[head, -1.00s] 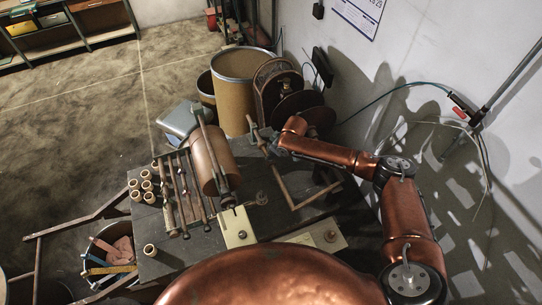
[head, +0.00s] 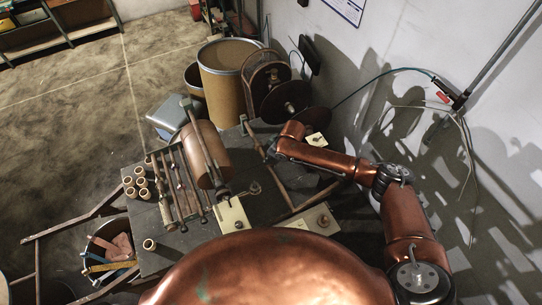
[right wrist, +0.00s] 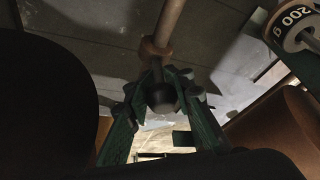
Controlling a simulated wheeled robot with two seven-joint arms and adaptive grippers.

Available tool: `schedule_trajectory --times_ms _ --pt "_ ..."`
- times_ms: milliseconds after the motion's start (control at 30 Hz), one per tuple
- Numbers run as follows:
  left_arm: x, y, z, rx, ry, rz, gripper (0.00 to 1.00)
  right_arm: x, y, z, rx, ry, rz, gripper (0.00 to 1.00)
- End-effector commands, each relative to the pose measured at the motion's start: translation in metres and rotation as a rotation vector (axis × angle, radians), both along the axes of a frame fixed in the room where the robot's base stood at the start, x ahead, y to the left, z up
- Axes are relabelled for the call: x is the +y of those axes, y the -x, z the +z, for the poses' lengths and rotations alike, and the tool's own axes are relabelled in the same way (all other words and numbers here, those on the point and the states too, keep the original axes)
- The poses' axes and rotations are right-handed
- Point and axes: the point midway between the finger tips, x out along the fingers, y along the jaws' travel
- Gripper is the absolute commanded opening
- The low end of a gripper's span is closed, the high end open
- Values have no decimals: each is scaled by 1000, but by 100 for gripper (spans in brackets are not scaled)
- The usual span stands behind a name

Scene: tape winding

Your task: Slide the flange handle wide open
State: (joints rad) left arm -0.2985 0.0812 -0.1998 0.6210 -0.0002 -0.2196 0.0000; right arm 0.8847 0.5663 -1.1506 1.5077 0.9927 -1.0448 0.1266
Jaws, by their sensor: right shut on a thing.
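My right gripper (head: 272,151) is over the far right part of the dark bench, beside a long thin rod. In the right wrist view its green fingers (right wrist: 160,108) are closed around a dark knob (right wrist: 161,98). The knob is at the end of a brown rod (right wrist: 172,22) with a round wooden collar (right wrist: 155,50); this appears to be the flange handle. In the head view the knob is hard to tell from the gripper. A dark round disc (head: 300,99) with a pale hub stands just behind my right gripper. My left gripper is not in view.
A copper-brown roller (head: 201,150) and a rack of rods (head: 180,190) fill the bench's left half. Small cores (head: 144,193) stand at its left edge. A tall drum (head: 225,85) is behind; the wall is close on the right. A 200 g weight (right wrist: 293,24) shows in the wrist view.

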Motion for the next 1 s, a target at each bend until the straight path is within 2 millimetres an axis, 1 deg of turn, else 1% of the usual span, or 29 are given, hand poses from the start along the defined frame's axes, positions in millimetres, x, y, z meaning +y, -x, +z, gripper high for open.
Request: schedule_trajectory --times_ms 33,67,167,333,600,667,767,833,1000 --pt "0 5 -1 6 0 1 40 -1 1 -1 2 2 1 0" --pt "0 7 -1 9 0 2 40 -1 1 -2 2 2 1 21" --pt "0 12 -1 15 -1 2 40 -1 1 -1 2 1 0 28" --pt "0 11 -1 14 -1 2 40 -1 1 -1 0 0 0 40" --pt "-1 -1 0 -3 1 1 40 -1 1 1 0 -1 -1 40" --pt "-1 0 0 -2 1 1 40 -2 1 3 -1 -2 -1 40" --pt "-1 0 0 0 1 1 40 -5 3 13 -1 -3 -1 40" --pt "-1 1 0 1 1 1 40 -9 5 24 -3 -2 0 40" --pt "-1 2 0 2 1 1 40 -21 14 57 -3 -1 -1 40"
